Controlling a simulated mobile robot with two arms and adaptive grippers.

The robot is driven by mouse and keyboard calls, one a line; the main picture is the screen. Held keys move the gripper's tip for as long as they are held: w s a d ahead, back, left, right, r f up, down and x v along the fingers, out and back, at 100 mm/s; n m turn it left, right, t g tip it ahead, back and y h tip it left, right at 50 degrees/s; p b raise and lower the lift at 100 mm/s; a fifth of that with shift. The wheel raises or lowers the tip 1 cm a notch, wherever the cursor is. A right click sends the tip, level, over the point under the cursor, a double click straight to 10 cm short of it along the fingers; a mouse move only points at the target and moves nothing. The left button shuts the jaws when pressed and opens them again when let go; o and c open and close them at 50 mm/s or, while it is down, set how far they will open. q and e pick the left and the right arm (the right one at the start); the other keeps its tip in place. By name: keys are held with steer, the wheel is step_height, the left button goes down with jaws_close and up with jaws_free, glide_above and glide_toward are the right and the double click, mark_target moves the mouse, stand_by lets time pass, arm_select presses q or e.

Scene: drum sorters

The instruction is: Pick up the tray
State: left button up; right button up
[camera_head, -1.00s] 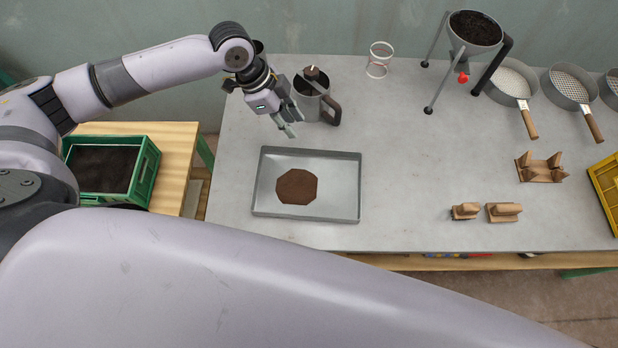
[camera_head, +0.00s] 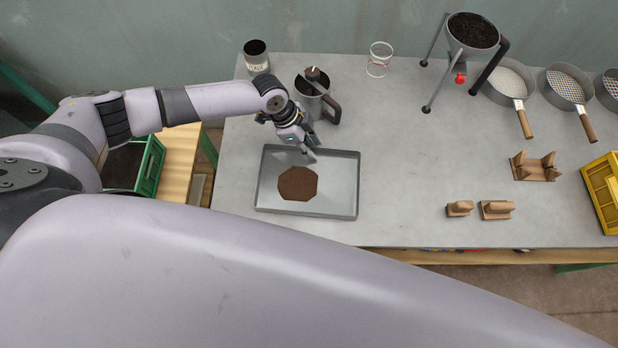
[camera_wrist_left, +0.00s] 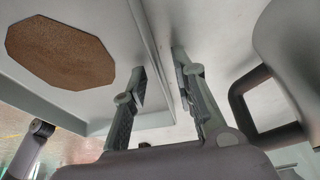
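The tray (camera_head: 335,207) is a shallow grey metal rectangle lying flat on the worktable, with a brown octagonal patch (camera_head: 298,184) on its floor. My left gripper (camera_head: 308,155) is at the tray's far edge, pointing down. In the left wrist view my left gripper (camera_wrist_left: 160,65) has its two fingers apart with nothing clamped. The tray's rim (camera_wrist_left: 158,55) runs through the gap between the fingers in that view; I cannot tell whether either finger touches it. The brown patch also shows in the left wrist view (camera_wrist_left: 62,52). My right gripper is out of view.
A metal jug (camera_head: 312,95) with a handle stands right behind my left gripper; its handle (camera_wrist_left: 240,100) is close in the wrist view. A dark labelled can (camera_head: 256,57) stands behind. Wooden blocks (camera_head: 496,210) lie to the right.

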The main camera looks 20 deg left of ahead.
arm_select(q)
steer(key=shift+c, duration=0.6)
jaws_close()
